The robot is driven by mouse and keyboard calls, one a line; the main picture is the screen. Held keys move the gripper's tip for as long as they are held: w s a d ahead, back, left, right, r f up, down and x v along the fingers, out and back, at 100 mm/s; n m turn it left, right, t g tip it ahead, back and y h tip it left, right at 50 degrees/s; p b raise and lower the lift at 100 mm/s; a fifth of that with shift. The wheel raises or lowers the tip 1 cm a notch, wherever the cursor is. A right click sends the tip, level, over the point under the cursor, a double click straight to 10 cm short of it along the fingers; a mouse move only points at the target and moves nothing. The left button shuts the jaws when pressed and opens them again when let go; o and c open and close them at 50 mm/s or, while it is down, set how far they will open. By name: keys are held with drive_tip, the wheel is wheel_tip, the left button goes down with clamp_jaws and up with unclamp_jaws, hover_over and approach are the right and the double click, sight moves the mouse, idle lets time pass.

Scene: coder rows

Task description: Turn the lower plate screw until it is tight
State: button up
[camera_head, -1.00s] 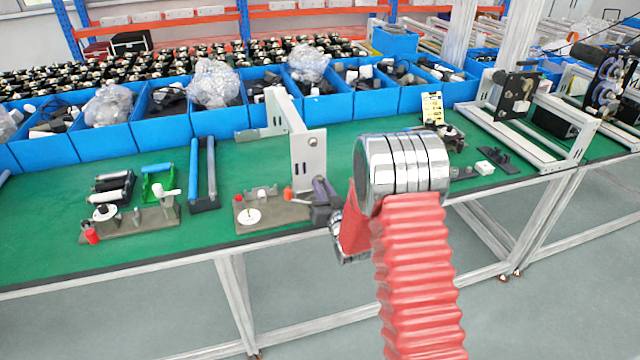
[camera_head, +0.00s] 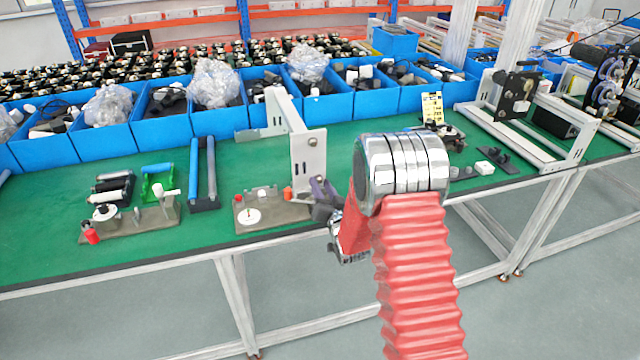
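The white upright plate (camera_head: 308,165) stands on the green bench as part of a bent white bracket. A round screw head (camera_head: 312,141) shows near the top of its face. The lower plate screw is not visible; my gripper is in front of the plate's lower end. My gripper (camera_head: 320,192), dark grey with a purplish part, is at the plate's foot, close against it in the picture. I cannot tell whether it touches the plate, is open or shut, or holds anything. My red arm with a chrome joint comes from the lower right.
A grey fixture base (camera_head: 270,218) with a white disc and a small orange part (camera_head: 287,193) lies left of my gripper. Another fixture (camera_head: 150,222) and a blue roller stand (camera_head: 203,175) are farther left. Blue bins (camera_head: 325,108) line the back.

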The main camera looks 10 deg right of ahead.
drive_tip(key=n, duration=0.4)
drive_tip(key=shift+n, duration=0.3)
drive_tip(key=n, duration=0.5)
drive_tip(key=shift+d, duration=0.1)
clamp_jaws()
idle(0.5)
